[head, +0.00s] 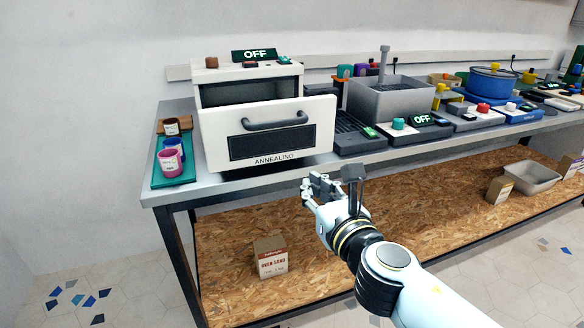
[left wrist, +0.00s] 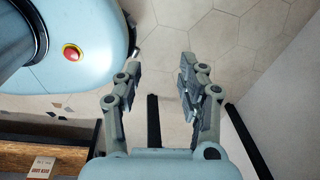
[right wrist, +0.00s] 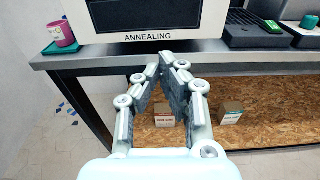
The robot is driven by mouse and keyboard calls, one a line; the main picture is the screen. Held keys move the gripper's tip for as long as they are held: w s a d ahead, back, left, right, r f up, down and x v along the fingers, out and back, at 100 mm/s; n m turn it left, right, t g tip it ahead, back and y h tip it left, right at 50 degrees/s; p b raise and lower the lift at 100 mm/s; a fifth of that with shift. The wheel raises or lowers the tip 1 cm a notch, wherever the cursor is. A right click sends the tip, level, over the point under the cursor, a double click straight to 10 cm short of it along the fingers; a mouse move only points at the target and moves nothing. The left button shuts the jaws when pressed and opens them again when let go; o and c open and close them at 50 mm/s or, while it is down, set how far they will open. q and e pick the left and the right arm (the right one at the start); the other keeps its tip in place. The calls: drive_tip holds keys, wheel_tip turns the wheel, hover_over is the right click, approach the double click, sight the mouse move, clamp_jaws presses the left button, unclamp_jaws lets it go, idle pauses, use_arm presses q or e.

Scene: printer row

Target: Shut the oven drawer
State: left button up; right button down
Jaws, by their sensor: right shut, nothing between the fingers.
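The white oven (head: 205,92) stands at the left end of the bench. Its drawer (head: 222,120), labelled ANNEALING, has a white front with a grey handle (head: 275,121) and a dark panel. The front stands out forward of the oven body, so the drawer looks open. Its lower part shows at the top of the right wrist view (right wrist: 110,28). My right gripper (head: 318,188) is shut and empty, in front of the bench edge, below and right of the drawer front, apart from it. My left gripper (left wrist: 160,75) is open and empty over the floor, away from the oven.
A teal mat (head: 174,172) with cups lies left of the oven. A dark tray (head: 357,138) and a grey basin (head: 388,98) stand to its right. The bench edge (head: 400,151) runs below them. A carton (head: 271,257) sits on the lower shelf.

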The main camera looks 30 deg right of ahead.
wheel_tip(320, 180, up, 3)
drive_tip(key=p, duration=0.1)
approach(283, 135)
drive_tip(key=shift+t+h, duration=0.3)
drive_tip(key=x, duration=0.6)
drive_tip(key=shift+w+a+f, duration=0.1)
drive_tip(key=shift+w+f, duration=0.15)
drive_tip(key=shift+f, duration=0.05)
drive_tip(key=shift+w, duration=0.4)
use_arm(q)
drive_tip(key=shift+w+d+r, duration=0.2)
drive_tip(key=shift+w+r, duration=0.15)
drive_tip(key=shift+w, duration=0.15)
drive_tip(key=shift+w, duration=0.1)
use_arm(e)
drive_tip(key=shift+w, duration=0.1)
